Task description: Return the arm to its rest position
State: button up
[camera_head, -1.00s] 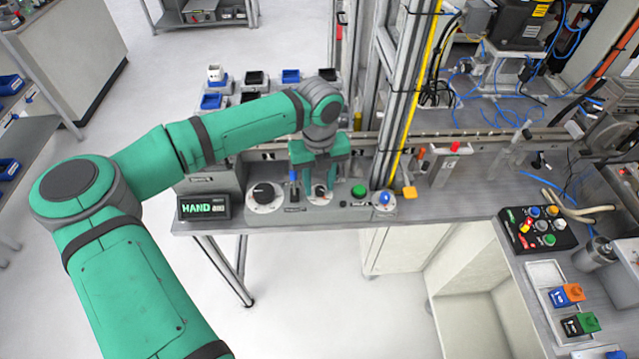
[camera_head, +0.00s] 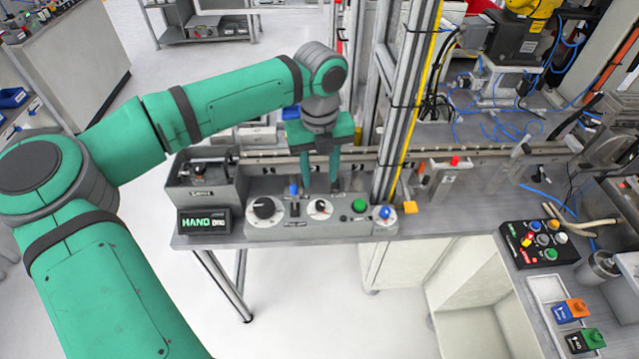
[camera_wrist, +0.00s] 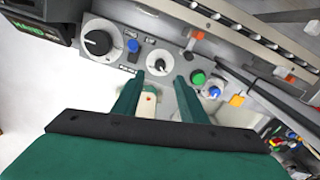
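My gripper (camera_head: 320,187) points down above the back part of the control panel (camera_head: 275,232), close to its right-hand dial (camera_head: 319,207). In the wrist view the two green fingers (camera_wrist: 155,88) stand apart with a gap between them and hold nothing. The tips look clear of the dial, though the exact height is hard to tell. My green arm reaches in from the lower left of the head view.
The panel also carries a larger dial (camera_head: 264,208), a green button (camera_head: 359,205) and a blue knob (camera_head: 385,212). A display reading HAND (camera_head: 204,220) stands to its left. An upright metal post (camera_head: 394,100) rises just right of my gripper. A black button box (camera_head: 540,241) lies farther right.

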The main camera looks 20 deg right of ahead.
jog(key=shift+r, duration=0.55)
